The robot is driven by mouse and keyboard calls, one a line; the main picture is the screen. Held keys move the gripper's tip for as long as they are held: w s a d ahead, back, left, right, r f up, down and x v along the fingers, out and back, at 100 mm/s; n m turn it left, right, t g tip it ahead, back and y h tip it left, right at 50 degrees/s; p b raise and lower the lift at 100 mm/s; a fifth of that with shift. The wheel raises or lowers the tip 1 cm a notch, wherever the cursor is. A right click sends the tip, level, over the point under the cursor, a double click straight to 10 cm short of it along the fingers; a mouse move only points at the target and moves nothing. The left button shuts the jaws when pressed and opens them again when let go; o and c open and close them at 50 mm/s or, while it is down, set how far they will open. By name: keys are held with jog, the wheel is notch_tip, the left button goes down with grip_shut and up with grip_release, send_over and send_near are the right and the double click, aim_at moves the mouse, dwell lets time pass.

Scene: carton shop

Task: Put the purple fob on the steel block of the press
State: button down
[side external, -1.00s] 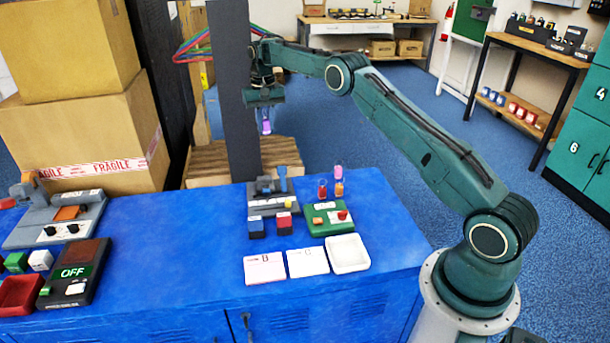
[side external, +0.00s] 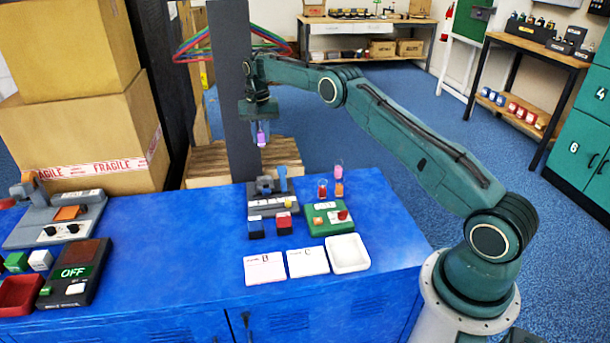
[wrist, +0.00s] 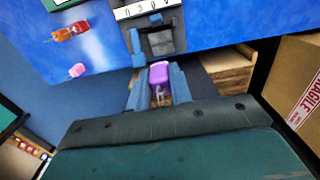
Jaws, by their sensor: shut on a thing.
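The purple fob (side external: 261,138) is gripped between the fingertips of my gripper (side external: 259,128) and hangs below it. In the wrist view the fob (wrist: 159,74) sits between the two blue-grey fingers (wrist: 159,88). The grey press (side external: 272,198) with its blue uprights stands near the back edge of the blue cabinet top. My gripper is above and behind the press, with the fob clear of it. In the wrist view a grey block of the press (wrist: 161,42) shows just beyond the fob; I cannot tell its exact height.
A white tray (side external: 347,253) and cards lie in front. A dark post (side external: 233,90) rises close behind my gripper.

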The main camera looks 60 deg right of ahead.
aim_at(262, 146)
notch_tip(262, 146, down, 16)
jog(key=shift+r, duration=0.1)
dwell(0.8)
jog(key=shift+f, duration=0.2)
jog(key=c, duration=1.3)
grip_release()
jog(key=shift+o, duration=0.2)
jog(key=shift+r, duration=0.1)
notch_tip(262, 146, up, 12)
jog(key=shift+f, duration=0.15)
jog(key=shift+r, duration=0.25)
jog(key=shift+r, duration=0.1)
